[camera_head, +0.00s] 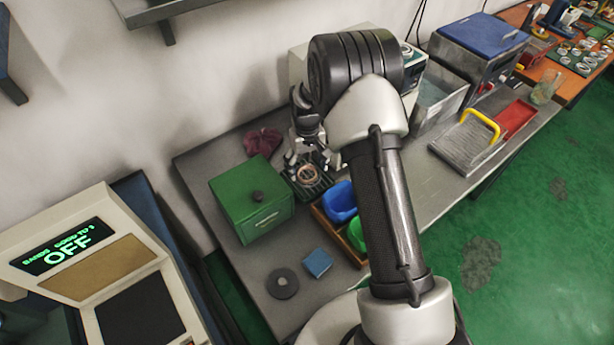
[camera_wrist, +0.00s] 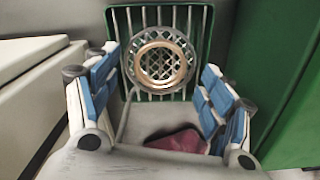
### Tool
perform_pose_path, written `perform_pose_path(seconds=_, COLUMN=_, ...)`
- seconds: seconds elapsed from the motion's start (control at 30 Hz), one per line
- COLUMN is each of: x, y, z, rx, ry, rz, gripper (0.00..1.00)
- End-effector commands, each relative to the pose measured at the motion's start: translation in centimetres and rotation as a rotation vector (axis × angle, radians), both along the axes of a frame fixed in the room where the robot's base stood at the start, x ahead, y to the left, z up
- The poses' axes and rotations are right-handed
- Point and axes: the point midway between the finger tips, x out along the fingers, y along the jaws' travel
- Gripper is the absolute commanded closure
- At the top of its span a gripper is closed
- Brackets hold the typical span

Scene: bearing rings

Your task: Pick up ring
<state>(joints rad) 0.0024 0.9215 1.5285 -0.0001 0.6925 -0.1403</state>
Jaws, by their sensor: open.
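A tan metal ring (camera_wrist: 160,42) lies on a dark green rack (camera_wrist: 122,20) with a pale wire grid, ahead of my fingers in the wrist view. My gripper (camera_wrist: 160,88) is open and empty, with blue-padded fingers wide apart on either side. The ring is beyond the fingertips and apart from them. In the head view, the ring (camera_head: 301,179) is on the rack behind the green box, and my gripper (camera_head: 304,156) is above and close to it. My arm hides part of the table to the right.
A green box (camera_head: 250,205) with a black knob stands close to the rack. A red cloth (camera_head: 262,142) lies behind it. A blue bin (camera_head: 340,197) is on the rack's other side. A grey disc (camera_head: 282,284) and a blue block (camera_head: 318,263) lie in front.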

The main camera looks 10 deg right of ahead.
Motion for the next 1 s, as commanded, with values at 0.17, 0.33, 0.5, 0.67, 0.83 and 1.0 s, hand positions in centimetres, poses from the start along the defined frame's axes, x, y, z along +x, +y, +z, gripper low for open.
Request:
perform_pose_path(seconds=0.17, x=0.02, y=0.03, z=-2.07, rx=0.0, ry=0.0, rz=0.0, gripper=0.26)
perform_pose_path(seconds=0.33, x=0.05, y=0.05, z=-1.94, rx=0.0, ry=-0.001, rz=0.001, gripper=0.26)
perform_pose_path(seconds=0.5, x=0.04, y=0.05, z=-1.93, rx=0.0, ry=-0.001, rz=0.001, gripper=0.36)
perform_pose_path(seconds=0.67, x=0.02, y=0.04, z=-1.95, rx=0.0, ry=-0.001, rz=0.001, gripper=0.46)
perform_pose_path(seconds=0.83, x=-0.02, y=0.03, z=-2.01, rx=0.0, ry=0.001, rz=0.001, gripper=0.58)
perform_pose_path(seconds=1.0, x=-0.09, y=-0.01, z=-2.11, rx=0.0, ry=0.002, rz=0.0, gripper=0.69)
